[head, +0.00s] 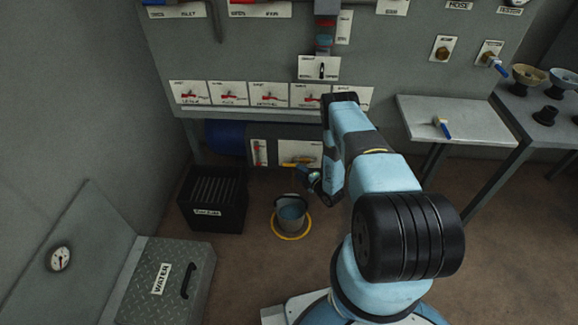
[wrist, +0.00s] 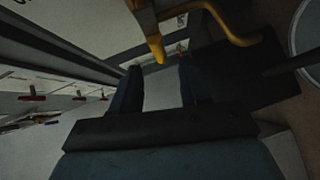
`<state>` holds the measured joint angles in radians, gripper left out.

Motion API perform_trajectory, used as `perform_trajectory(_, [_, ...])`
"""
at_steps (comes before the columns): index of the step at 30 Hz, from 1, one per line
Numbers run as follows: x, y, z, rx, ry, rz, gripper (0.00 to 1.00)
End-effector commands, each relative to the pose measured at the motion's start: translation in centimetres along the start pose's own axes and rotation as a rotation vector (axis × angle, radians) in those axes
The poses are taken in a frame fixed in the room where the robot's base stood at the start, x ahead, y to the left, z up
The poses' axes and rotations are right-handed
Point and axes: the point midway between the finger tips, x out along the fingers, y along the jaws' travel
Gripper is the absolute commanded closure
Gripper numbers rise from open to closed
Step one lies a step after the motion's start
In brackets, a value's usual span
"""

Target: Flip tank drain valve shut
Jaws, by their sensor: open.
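The tank's blue end (head: 224,138) shows under the wall panel in the head view. The drain valve's yellow handle (head: 297,164) sits low on a pale plate right of the tank. In the wrist view the yellow handle (wrist: 152,35) points down toward the gap between my fingers, and a curved yellow pipe (wrist: 228,33) runs beside it. My gripper (wrist: 160,85) is open, with the handle's tip at or just beyond the fingertips. I cannot tell whether they touch. In the head view my gripper (head: 311,179) is mostly hidden by my arm, just below right of the handle.
A bucket (head: 291,214) of water stands on a yellow floor ring (head: 291,238) below the valve. A black crate (head: 213,201) stands to its left, and a grey WATER box (head: 167,285) is in front. A row of red-handled valves (head: 228,95) is above; a side table (head: 470,112) is right.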

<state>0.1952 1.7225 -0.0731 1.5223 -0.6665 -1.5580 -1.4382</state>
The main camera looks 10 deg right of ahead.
Motion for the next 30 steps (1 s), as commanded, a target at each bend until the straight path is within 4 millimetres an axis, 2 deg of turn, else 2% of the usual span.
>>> perform_trajectory(9, [5.5,0.1,0.1,-0.001,-0.001,0.002,0.55])
perform_trajectory(15, [7.5,0.0,0.1,-0.001,-0.001,0.002,0.55])
perform_trajectory(27, [8.2,0.0,0.0,0.000,-0.001,0.000,0.55])
perform_trajectory(30, [8.2,0.0,0.0,-0.001,0.000,0.000,0.63])
